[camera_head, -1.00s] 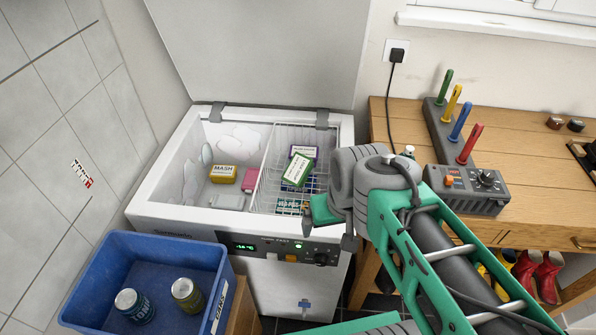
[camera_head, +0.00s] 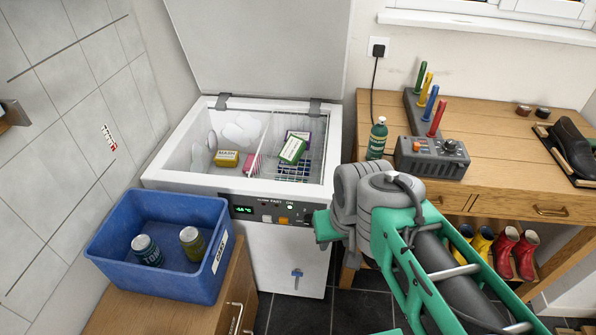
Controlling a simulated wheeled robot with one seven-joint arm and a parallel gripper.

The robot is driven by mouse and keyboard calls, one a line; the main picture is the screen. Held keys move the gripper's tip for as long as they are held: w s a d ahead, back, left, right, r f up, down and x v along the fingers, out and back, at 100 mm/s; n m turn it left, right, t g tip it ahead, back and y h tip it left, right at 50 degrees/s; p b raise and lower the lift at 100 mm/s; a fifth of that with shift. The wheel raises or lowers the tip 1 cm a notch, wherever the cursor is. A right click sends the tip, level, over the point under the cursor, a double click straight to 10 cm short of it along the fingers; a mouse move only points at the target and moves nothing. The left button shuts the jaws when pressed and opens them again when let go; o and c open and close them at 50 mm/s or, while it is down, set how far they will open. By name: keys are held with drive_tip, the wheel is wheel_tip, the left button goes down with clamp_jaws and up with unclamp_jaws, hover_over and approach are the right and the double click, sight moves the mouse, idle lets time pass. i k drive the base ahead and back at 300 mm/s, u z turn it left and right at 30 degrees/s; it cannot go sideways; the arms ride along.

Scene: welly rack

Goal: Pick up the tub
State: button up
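I cannot tell for certain which thing is the tub. The open chest freezer (camera_head: 160,180) holds a yellow carton (camera_head: 227,159) marked like "MASH" and a pink-striped packet (camera_head: 254,165) on its left side. A green-and-white box (camera_head: 292,150) and a purple-edged box (camera_head: 300,136) lie in the wire basket (camera_head: 268,140) on the right. No pale tub shows now; the freezer's front wall hides part of the floor inside. My gripper (camera_head: 337,246) is in front of the freezer's right front edge, outside it, largely hidden by my arm. Its opening is unclear.
A blue crate (camera_head: 158,276) with two cans (camera_head: 146,250) (camera_head: 192,243) stands on a wooden cabinet at front left. A wooden bench (camera_head: 492,150) on the right carries a green bottle (camera_head: 377,139), a grey control box (camera_head: 432,158) and coloured pegs. Wellies (camera_head: 524,254) stand beneath.

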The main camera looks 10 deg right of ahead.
sight(292, 150)
drive_tip(key=k, duration=0.35)
drive_tip(key=z, duration=1)
drive_tip(key=i, duration=1.1)
drive_tip(key=u, duration=3.15)
drive_tip(key=i, duration=0.5)
drive_tip(key=z, duration=0.05)
